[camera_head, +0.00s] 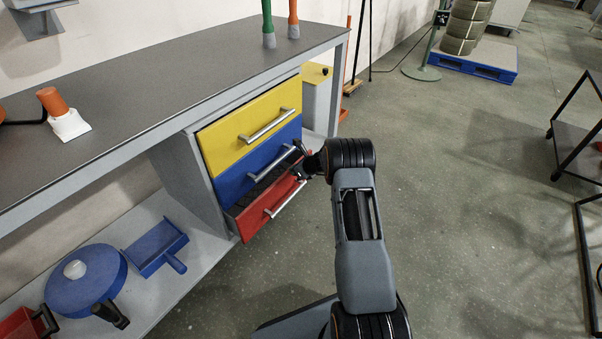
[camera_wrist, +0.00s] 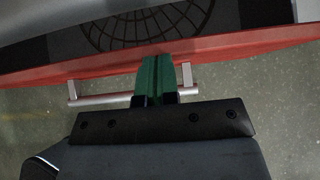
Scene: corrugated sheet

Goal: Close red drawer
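The red drawer (camera_head: 258,218) is the lowest of a stack of drawers under the workbench and stands partly pulled out. In the wrist view, its red front edge (camera_wrist: 85,72) runs across the picture, with its silver bar handle (camera_wrist: 108,99) below. My gripper (camera_head: 302,162) is at the upper right of the red drawer's front. In the wrist view, the green fingers of my gripper (camera_wrist: 155,60) are together with nothing seen between them. They overlap the drawer's front edge and hide the middle of the handle; contact cannot be told.
A dark round grille (camera_wrist: 140,22) lies inside the open drawer. The blue drawer (camera_head: 250,172) and yellow drawer (camera_head: 240,125) above look shut. A blue dustpan (camera_head: 155,247) is on the lower shelf at left. The floor (camera_head: 450,200) to the right is clear.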

